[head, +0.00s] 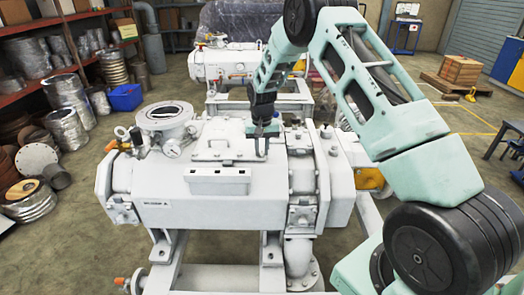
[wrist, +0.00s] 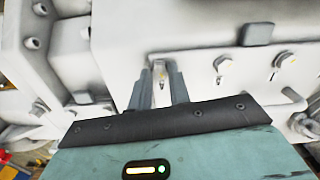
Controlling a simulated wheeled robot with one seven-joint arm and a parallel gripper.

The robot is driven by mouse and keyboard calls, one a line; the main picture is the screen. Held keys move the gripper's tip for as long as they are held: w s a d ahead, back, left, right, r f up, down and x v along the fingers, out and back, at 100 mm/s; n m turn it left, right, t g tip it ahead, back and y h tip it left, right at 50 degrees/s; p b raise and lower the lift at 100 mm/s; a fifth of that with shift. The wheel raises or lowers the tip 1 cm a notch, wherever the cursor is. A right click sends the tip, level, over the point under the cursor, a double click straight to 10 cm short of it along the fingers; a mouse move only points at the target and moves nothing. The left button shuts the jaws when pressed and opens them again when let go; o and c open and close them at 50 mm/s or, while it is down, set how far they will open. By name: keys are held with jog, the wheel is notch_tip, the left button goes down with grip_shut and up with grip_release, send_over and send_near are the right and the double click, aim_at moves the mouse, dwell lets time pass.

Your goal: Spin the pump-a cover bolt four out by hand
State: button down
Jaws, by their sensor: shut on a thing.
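The near white pump (head: 235,215) fills the middle of the head view, with a cover plate (head: 212,150) with a handle on its top. My gripper (head: 263,150) points down at the right edge of this cover. In the wrist view my gripper (wrist: 160,95) has its two grey fingers close on either side of a small bolt (wrist: 161,74), and it is shut on it. The bolt's lower part is hard to make out, so I cannot tell how far it stands out. Two more bolt heads (wrist: 222,65) (wrist: 280,62) show to the right.
A white tray-like ledge (head: 218,184) with small dark marks sits at the cover's front. A round open flange (head: 165,112) stands on the pump's left. A second white pump (head: 228,65) is behind.

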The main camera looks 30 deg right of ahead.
jog(key=n, duration=0.6)
jog(key=shift+f+n+b, duration=0.15)
jog(key=shift+n+b, duration=0.15)
jog(key=n, duration=0.6)
jog(key=shift+s, duration=0.1)
jog(key=n+p, duration=0.1)
jog(key=n, duration=0.3)
jog(key=shift+a+n, duration=0.1)
jog(key=shift+n, duration=0.3)
jog(key=n+p, duration=0.1)
jog(key=n, duration=0.3)
jog(key=shift+n, duration=0.4)
jog(key=shift+s+f, duration=0.1)
jog(key=c, duration=1.4)
grip_release()
jog(key=shift+o, duration=0.5)
